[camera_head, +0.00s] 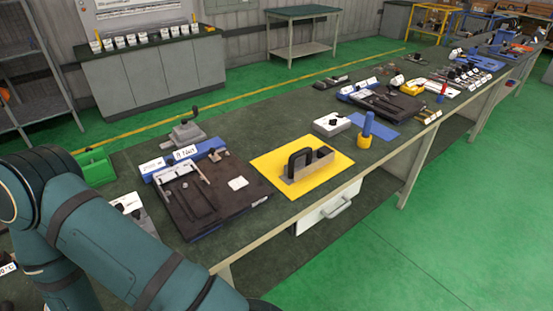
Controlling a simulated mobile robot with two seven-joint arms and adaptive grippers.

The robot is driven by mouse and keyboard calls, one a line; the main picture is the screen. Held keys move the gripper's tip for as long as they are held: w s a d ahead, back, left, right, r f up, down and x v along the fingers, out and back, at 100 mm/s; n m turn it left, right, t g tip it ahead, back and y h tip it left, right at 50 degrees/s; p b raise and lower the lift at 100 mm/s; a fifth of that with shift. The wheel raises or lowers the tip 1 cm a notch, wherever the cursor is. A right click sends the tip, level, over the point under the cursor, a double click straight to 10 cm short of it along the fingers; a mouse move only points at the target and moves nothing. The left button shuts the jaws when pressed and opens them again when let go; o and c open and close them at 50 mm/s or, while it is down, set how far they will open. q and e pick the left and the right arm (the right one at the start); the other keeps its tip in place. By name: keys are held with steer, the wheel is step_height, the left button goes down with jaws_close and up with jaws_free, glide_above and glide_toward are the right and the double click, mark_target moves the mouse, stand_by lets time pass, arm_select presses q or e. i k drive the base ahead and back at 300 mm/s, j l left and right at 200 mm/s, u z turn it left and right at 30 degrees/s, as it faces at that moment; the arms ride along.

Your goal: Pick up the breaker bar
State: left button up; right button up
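I cannot single out a breaker bar among the small tools on the long workbench (255,165). A metal block with a black handle (308,163) stands on a yellow mat (268,162) near the bench's front edge. Left of it lies a dark fixture board (243,203) with a thin bent dark rod and a blue, labelled back strip (185,152). My teal left arm comes in from the left and covers the bench's near left part. Neither gripper is in view.
A blue cylinder on a yellow base (366,130) stands right of the mat, with a blue mat (382,126) beside it. A second dark fixture (398,103) and several small tools lie farther along. A green bin (95,167) is at left. Green floor (440,210) is clear at right.

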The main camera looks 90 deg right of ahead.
mark_target(302, 162)
steer(key=z, duration=3.1)
steer(key=i+l, duration=0.35)
